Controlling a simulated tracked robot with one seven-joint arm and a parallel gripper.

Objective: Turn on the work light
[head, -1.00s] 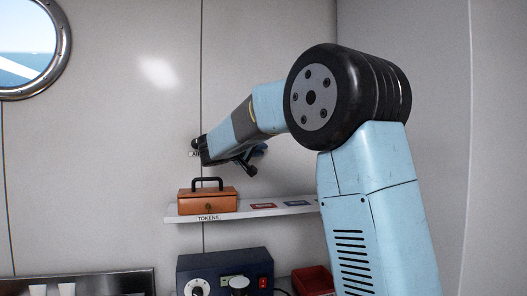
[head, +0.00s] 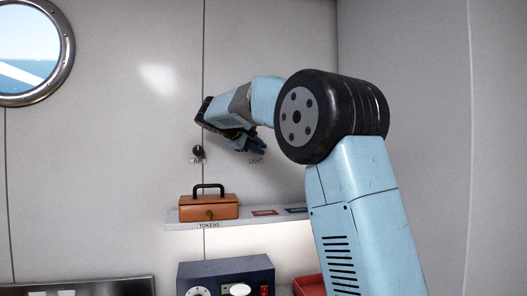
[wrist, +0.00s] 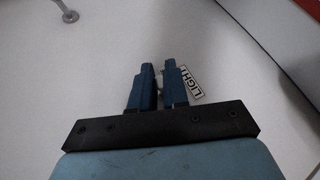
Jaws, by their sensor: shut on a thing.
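The light switch is mostly hidden between the fingers of my gripper; a small pale part of it shows in the wrist view (wrist: 161,78). The white LIGHT label (wrist: 195,81) is on the wall just right of the fingers; it also shows in the head view (head: 256,161), right below the fingertips. My gripper (wrist: 160,72) is shut on the switch at the wall, its blue fingers a small gap apart. It also shows in the head view (head: 258,145). The wall under the shelf (head: 255,240) is brightly lit.
A black knob (head: 198,151) labelled AIR is on the wall left of my gripper. Below is a white shelf (head: 200,226) labelled TOKENS with an orange box (head: 209,207). A dark blue device (head: 225,273) and a red bin (head: 307,286) are lower down.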

